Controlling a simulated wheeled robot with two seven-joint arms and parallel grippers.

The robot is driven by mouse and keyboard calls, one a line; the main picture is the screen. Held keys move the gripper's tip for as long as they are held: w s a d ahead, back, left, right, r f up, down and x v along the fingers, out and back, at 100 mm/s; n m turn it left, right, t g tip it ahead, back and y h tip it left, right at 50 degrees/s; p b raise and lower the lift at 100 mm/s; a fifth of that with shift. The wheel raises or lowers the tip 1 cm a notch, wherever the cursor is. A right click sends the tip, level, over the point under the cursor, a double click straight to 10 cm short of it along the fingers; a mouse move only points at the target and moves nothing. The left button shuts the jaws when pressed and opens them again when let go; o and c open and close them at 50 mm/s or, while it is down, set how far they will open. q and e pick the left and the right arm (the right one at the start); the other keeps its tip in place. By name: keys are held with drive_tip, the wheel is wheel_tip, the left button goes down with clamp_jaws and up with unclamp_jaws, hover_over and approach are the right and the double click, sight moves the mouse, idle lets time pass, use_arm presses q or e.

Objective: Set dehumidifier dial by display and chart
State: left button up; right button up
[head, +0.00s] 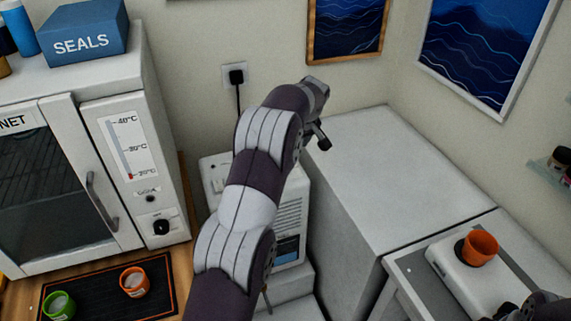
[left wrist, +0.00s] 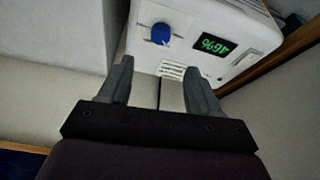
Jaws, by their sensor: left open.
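The white dehumidifier (head: 292,215) stands behind my left arm in the head view, and the arm hides much of it. The left wrist view shows its panel with a blue dial (left wrist: 161,34) and a green-lit display (left wrist: 213,46). The display is upside down in this view and appears to read 46%. A small label (left wrist: 172,70) with unreadable print lies below the dial. My left gripper (left wrist: 158,68) is open and empty, its fingers apart from the dial. My right gripper (head: 540,307) shows only as a dark part at the lower right edge.
A white cabinet (head: 127,135) with a thermometer scale stands left. Orange (head: 134,281) and green (head: 59,304) cups sit on a black mat (head: 95,290). The white surface right of the dehumidifier is clear.

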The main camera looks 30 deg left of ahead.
use_arm(q)
drive_tip(key=p+x, duration=0.2)
drive_tip(key=x, duration=1)
drive_tip(key=shift+s+f, duration=0.1)
drive_tip(key=shift+s, duration=0.05)
